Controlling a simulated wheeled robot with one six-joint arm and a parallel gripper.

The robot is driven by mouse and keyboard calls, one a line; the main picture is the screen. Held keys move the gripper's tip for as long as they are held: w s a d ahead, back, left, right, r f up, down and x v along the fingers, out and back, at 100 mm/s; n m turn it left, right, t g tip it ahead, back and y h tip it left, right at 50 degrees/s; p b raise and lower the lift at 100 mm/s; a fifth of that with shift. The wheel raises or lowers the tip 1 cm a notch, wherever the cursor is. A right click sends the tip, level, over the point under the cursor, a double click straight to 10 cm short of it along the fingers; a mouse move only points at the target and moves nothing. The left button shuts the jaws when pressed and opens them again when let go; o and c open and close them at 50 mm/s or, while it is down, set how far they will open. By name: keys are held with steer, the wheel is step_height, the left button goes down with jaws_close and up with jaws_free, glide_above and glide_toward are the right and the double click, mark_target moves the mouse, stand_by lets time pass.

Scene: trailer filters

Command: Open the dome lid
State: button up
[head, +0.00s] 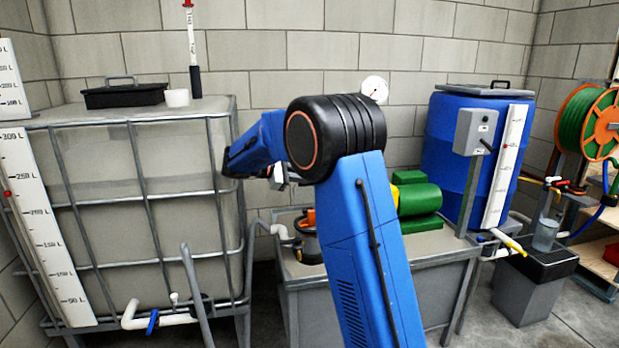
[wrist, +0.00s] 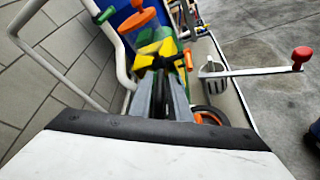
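No lid in view is plainly domed. A black lid with a handle (head: 124,93) lies on top of the caged tank at the left. Another dark lid (head: 485,90) sits on the blue barrel (head: 440,150) at the right. Both look closed. My arm reaches up in the middle of the head view and bends away to the left, so my gripper is mostly hidden there. In the wrist view my gripper (wrist: 160,68) has its grey fingers together, with nothing clearly held. Yellow and green parts show behind the tips.
The caged tank (head: 138,125) fills the left. An orange-and-black device (head: 307,240) and a green motor (head: 418,200) stand on a grey bench. A lever with a red knob (wrist: 301,54) juts out at the right of the wrist view. Free floor shows at the lower right.

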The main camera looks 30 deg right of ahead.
steer(key=v, duration=0.7)
steer(key=shift+a, duration=0.2)
